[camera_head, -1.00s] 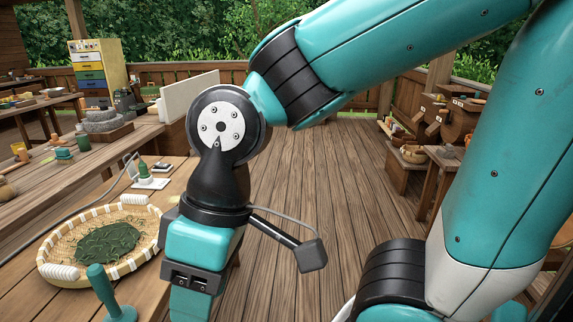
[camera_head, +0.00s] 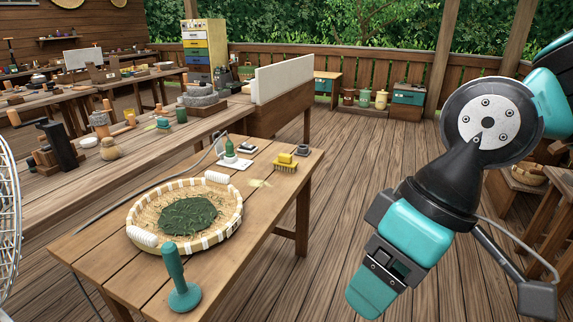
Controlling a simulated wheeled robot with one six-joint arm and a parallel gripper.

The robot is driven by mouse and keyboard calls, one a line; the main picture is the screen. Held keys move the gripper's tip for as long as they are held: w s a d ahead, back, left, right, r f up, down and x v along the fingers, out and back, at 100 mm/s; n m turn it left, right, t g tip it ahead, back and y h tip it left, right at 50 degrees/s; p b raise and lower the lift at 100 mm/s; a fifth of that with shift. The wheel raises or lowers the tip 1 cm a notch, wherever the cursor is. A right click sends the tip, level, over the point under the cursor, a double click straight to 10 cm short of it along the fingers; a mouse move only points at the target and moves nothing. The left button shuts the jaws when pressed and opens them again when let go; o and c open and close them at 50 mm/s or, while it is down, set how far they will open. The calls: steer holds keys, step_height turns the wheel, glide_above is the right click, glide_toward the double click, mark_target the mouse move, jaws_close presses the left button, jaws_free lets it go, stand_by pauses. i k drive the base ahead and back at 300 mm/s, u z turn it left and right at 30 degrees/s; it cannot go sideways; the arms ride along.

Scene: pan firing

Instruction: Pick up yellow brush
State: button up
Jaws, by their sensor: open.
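A yellow brush (camera_head: 285,161) with pale bristles lies near the far right edge of the wooden table (camera_head: 262,215). My gripper (camera_head: 370,300) hangs at the lower right, over the floor beside the table. It is teal and black, and well apart from the brush, to its right and nearer to me. It is open; its fingertips show only in part, and I see nothing held in it.
A woven basket (camera_head: 146,215) with green leaves, a teal stamp-like tool (camera_head: 179,280) and a small green bottle (camera_head: 230,148) on a white plate stand on the same table. A grey-topped stone mill (camera_head: 200,96) stands behind.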

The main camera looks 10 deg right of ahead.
mark_target(284, 163)
steer(key=z, duration=0.75)
steer(key=i, duration=1.25)
steer(key=z, duration=0.45)
steer(key=i, duration=0.9)
steer(key=u, duration=1.05)
steer(key=i, duration=0.95)
steer(key=u, duration=0.9)
